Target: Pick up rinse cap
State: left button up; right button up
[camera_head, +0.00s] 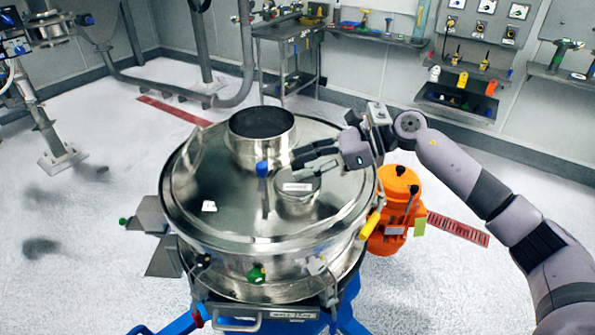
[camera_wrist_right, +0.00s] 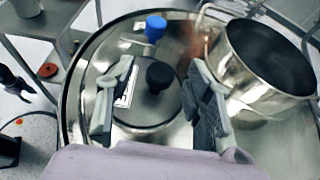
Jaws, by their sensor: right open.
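The rinse cap (camera_head: 297,192) appears to be the round, labelled metal cap on the sifter lid (camera_head: 225,225). In the right wrist view the cap (camera_wrist_right: 148,112) has a black knob (camera_wrist_right: 160,75) on top. My right gripper (camera_head: 301,162) reaches in from the right above the cap, its fingers hiding the knob in the head view. In the wrist view the right gripper (camera_wrist_right: 161,80) is open, one finger on each side of the knob. Contact with the cap cannot be told. My left gripper is not in view.
A blue-topped clamp (camera_head: 262,170) stands beside the cap. A wide open metal inlet (camera_head: 262,147) rises behind it on the lid. An orange motor (camera_head: 395,210) is on the sifter's right side. A metal cart (camera_head: 290,58) stands behind, with open floor between.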

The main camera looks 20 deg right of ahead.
jog(key=shift+w+a+f, duration=0.1)
jog(key=shift+w+a, duration=0.05)
jog(key=shift+a, duration=0.05)
jog(key=shift+c, duration=0.3)
grip_shut()
